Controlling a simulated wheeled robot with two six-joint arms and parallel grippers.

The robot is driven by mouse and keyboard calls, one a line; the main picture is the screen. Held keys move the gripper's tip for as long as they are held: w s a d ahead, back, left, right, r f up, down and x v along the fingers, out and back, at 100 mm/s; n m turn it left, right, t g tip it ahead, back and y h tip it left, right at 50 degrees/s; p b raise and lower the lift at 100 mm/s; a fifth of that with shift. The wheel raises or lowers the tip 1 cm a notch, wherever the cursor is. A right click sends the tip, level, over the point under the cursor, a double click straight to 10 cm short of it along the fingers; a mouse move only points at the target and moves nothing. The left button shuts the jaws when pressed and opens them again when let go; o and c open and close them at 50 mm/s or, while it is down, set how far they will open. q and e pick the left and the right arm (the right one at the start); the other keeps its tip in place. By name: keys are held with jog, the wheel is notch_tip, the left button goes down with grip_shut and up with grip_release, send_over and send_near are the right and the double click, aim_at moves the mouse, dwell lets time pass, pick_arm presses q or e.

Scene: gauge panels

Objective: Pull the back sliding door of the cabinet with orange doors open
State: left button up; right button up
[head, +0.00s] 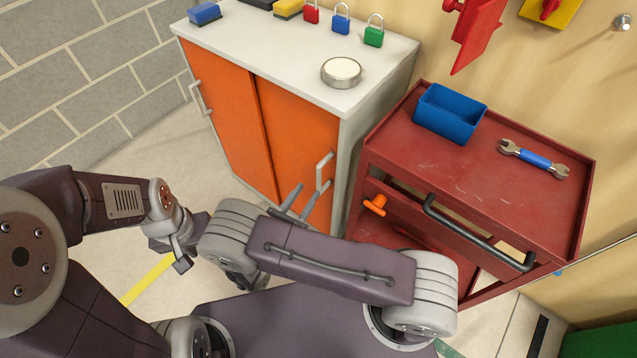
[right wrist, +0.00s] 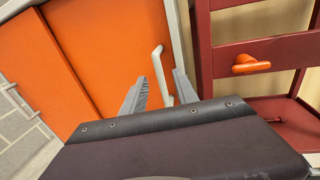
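The cabinet (head: 378,112) has two orange sliding doors. The right door (head: 295,130) appears set behind the left door (head: 222,115), whose dark edge shows beside it. A pale bar handle (head: 323,172) is on the right door near its right edge; another handle (head: 199,98) is at the left door's left edge. My right gripper (head: 304,193) is open in front of the right door. In the right wrist view, the right door's handle (right wrist: 160,72) appears between its parted fingers (right wrist: 160,82); contact cannot be told. My left gripper (head: 178,250) is low left, its opening unclear.
A red cart (head: 480,180) stands right of the cabinet, with a blue bin (head: 450,112), a wrench (head: 535,158) and an orange knob (head: 375,204). Padlocks (head: 341,20) and a round tin (head: 341,72) sit on the cabinet top. Floor is clear at left.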

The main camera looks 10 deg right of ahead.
aim_at(317, 174)
jog(key=b+x, duration=0.1)
jog(key=x, duration=0.8)
jog(key=shift+w+a+r, duration=0.1)
jog(key=shift+a, duration=0.15)
grip_shut()
dwell(1.0)
